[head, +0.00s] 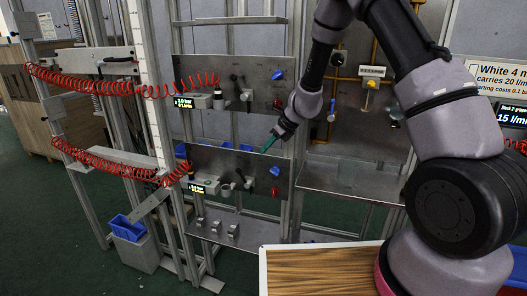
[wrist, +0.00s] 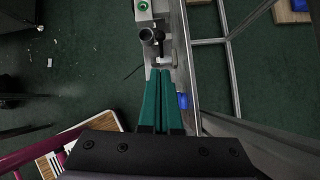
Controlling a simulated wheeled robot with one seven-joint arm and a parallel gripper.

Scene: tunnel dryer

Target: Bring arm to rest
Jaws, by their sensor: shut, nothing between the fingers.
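My arm reaches from the right of the head view toward the upright panels. My gripper (head: 266,150) has green fingers and is in front of the lower grey panel (head: 205,158), near its top edge. In the wrist view the two fingers of my gripper (wrist: 160,72) lie side by side, closed, with nothing seen between them. Past the fingertips is a grey fitting with a dark round knob (wrist: 147,36) and a dark lever. I cannot tell whether the fingertips touch it.
A blue knob (head: 275,171) and a red knob (head: 275,191) sit on the lower panel close to my gripper. A metal shelf (head: 345,185) stands to the right. Red coiled hoses (head: 90,85) hang at the left. A wood-topped table (head: 315,272) is in front.

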